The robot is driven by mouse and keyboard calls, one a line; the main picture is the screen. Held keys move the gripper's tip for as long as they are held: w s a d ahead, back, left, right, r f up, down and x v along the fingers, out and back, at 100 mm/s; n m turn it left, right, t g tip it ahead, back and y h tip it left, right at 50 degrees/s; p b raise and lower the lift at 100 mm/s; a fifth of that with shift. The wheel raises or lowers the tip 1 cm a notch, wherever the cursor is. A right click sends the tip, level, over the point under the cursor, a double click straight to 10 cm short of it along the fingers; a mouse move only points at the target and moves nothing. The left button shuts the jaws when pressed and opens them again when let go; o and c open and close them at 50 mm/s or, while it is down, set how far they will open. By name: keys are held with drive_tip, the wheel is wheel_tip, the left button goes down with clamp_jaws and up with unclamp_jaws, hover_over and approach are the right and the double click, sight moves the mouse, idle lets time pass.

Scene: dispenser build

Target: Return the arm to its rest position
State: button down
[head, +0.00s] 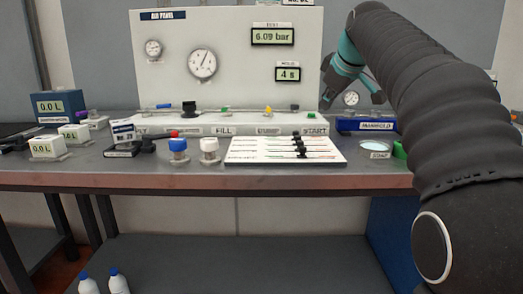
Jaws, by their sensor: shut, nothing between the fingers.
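My gripper (352,85) is at the end of my dark-sleeved arm in the right half of the head view. My arm hides much of the right side of the bench.
The bench (200,178) carries a white board (284,151) with dark fittings, a blue-capped jar (178,150), a white-capped jar (209,150), a blue manifold block (366,125) and a blue display box (57,106). White bottles (118,283) stand below. The front edge is clear.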

drive_tip(key=s+f+m+g, duration=0.1)
drive_tip(key=s+f+m, duration=0.4)
drive_tip(key=s+f, duration=1)
drive_tip(key=s+f+m+g+h, duration=0.1)
drive_tip(key=s+f+m, duration=0.3)
drive_tip(key=s+f, duration=1.2)
drive_tip(key=s+g, duration=0.1)
drive_tip(key=s, duration=0.4)
drive_tip(key=shift+f+m+h, duration=0.2)
drive_tip(key=shift+m+h, duration=0.1)
drive_tip(key=shift+m, duration=0.1)
drive_tip(key=shift+a, duration=0.1)
idle(3.9)
